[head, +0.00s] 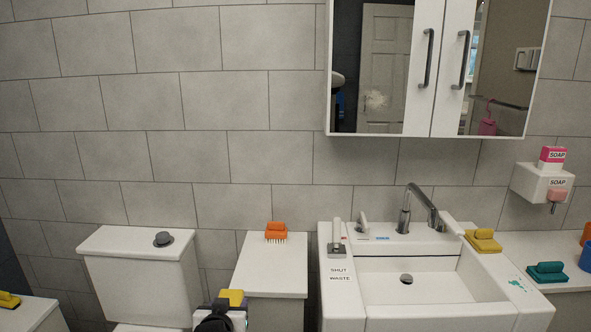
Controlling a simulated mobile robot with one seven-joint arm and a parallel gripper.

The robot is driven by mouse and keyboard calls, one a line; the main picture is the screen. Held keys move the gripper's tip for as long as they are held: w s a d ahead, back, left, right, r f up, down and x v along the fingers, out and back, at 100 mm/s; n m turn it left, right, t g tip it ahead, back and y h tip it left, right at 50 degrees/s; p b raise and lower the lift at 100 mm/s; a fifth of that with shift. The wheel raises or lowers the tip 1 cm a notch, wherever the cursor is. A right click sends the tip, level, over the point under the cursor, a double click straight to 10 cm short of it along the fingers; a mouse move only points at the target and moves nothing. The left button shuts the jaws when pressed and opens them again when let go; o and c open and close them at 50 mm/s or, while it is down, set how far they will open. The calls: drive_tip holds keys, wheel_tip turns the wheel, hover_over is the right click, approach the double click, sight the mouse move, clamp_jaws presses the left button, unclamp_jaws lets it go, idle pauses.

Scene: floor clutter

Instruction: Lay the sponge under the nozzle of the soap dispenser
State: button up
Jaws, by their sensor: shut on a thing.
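A yellow block that looks like the sponge (232,297) shows at the bottom, left of the sink. My gripper (231,308) is shut on it, in front of the white counter. The fingertips are mostly hidden behind the wrist, and only the upper part of the block shows. The white soap dispenser (529,184) is mounted on the wall at the far right, with pink SOAP labels. Its small dark nozzle (553,208) points down above the right-hand counter (515,243). My gripper is far to the left of it.
The sink (380,292) with its tap (408,208) lies between. A yellow brush (483,241) sits on its right rim, a teal brush (546,272) on the right counter. An orange brush (276,231) is on the left counter, beside the toilet tank (140,265). A mirror cabinet (432,138) hangs above.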

drive_tip(key=s+d+f, duration=0.2)
drive_tip(key=d+f, duration=0.3)
drive_tip(key=f, duration=0.4)
drive_tip(key=s+d+f, duration=0.3)
drive_tip(key=d+f, duration=0.2)
drive_tip(key=f, duration=0.4)
drive_tip(key=s+d+f, duration=0.2)
drive_tip(key=d+f, duration=0.4)
drive_tip(key=f, duration=0.3)
drive_tip(key=shift+s+f, duration=0.15)
drive_tip(key=shift+f, duration=0.25)
drive_tip(key=shift+d, duration=0.1)
